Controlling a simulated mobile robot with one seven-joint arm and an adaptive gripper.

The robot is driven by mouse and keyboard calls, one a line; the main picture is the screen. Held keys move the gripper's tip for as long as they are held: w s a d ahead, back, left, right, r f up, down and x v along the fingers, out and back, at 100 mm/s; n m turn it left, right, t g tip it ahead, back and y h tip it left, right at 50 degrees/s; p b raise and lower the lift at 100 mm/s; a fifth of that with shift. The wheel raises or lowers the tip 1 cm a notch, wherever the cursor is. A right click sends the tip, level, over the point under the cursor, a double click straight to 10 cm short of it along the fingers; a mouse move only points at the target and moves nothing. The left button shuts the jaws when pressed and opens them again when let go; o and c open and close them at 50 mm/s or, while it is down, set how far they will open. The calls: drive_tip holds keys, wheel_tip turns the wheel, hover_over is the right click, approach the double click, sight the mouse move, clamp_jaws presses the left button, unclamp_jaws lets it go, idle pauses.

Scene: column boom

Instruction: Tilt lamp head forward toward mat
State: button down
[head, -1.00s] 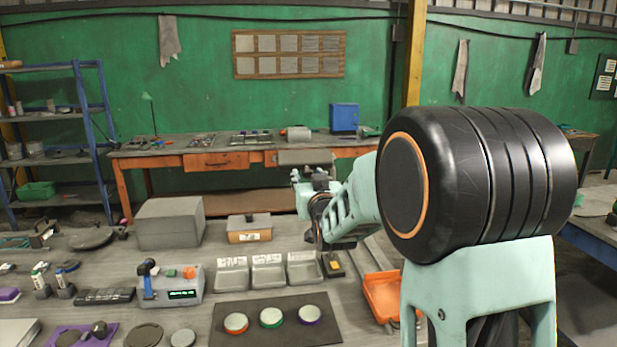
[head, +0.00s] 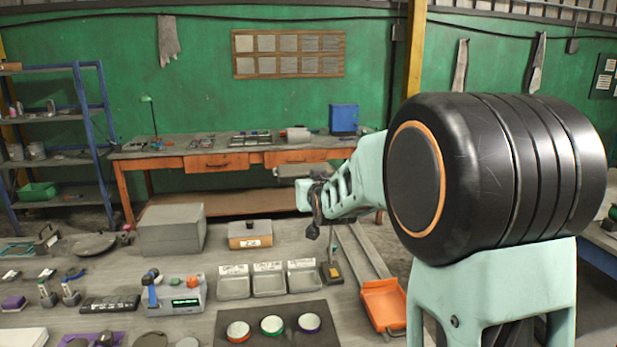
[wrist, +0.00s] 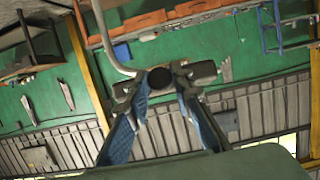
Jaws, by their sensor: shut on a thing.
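The dark mat (head: 262,316) lies low in the head view with three round dishes on it. A flat grey piece (head: 297,170), perhaps the lamp head, shows just beyond my wrist; my arm hides part of this area. My gripper (head: 314,228) is small and partly hidden in the head view, above and beyond the mat. In the wrist view my gripper (wrist: 160,82) has its blue-padded fingers around a dark, round-ended part (wrist: 160,78). A bent grey tube (wrist: 108,40) runs up from beside this part.
Three grey trays (head: 268,293) stand behind the mat. An orange tray (head: 384,322) lies to its right. A grey device (head: 187,303) with a green display stands left. A grey box (head: 172,239) and an orange-fronted box (head: 250,243) stand farther back.

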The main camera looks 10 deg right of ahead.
sight(307, 177)
wheel_tip(307, 177, up, 3)
drive_tip(key=g+p, duration=0.2)
drive_tip(key=p, duration=0.2)
drive_tip(key=shift+f+g+p, duration=0.2)
drive_tip(key=shift+g+p, duration=0.1)
drive_tip(key=shift+g, duration=0.1)
drive_tip(key=shift+w+r+g+p, duration=0.1)
drive_tip(key=shift+r+g+p, duration=0.15)
drive_tip(key=shift+g+p, duration=0.55)
drive_tip(key=shift+w+r+g+p, duration=0.2)
drive_tip(key=shift+r+g+p, duration=0.15)
drive_tip(key=shift+g, duration=0.6)
drive_tip(key=shift+w+r+g+p, duration=0.15)
drive_tip(key=shift+r+g+p, duration=0.15)
drive_tip(key=shift+g, duration=0.65)
drive_tip(key=c, duration=1.7)
unclamp_jaws()
drive_tip(key=shift+r, duration=0.1)
drive_tip(key=v, duration=1.2)
drive_tip(key=shift+w, duration=0.15)
